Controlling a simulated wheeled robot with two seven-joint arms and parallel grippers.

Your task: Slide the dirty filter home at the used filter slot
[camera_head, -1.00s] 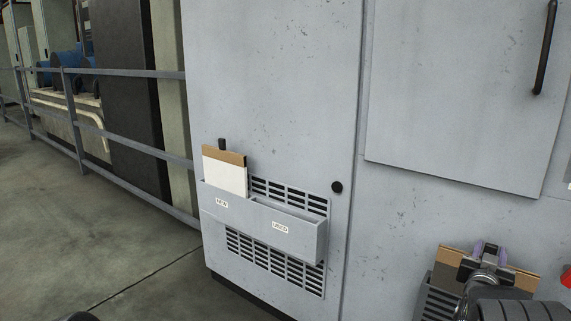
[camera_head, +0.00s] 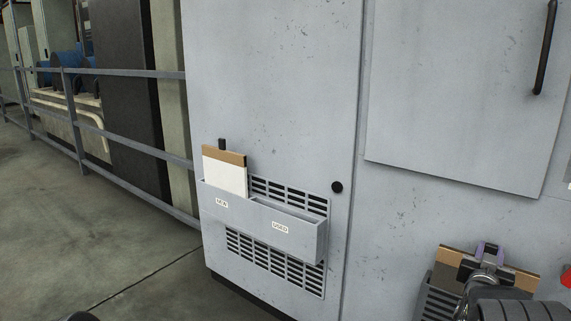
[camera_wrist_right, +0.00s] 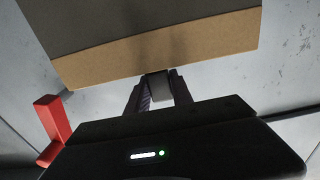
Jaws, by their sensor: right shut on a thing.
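The dirty filter (camera_head: 455,256) is a dark panel with a tan cardboard edge, at the lower right of the head view. My right gripper (camera_head: 487,254) is shut on its upper edge. In the right wrist view the filter (camera_wrist_right: 160,55) shows its tan edge strip and dark face beyond the fingers (camera_wrist_right: 158,88). The used filter slot (camera_head: 290,229) is the empty-looking right compartment of a grey holder on the cabinet, labelled USED. The filter is well to the right of it. My left gripper is not in view.
A white filter with a tan edge (camera_head: 225,173) stands in the compartment labelled NEW. A grey louvred housing (camera_head: 440,301) is below the held filter. A red part (camera_wrist_right: 52,128) is close by in the right wrist view. A railing (camera_head: 125,143) runs along the left.

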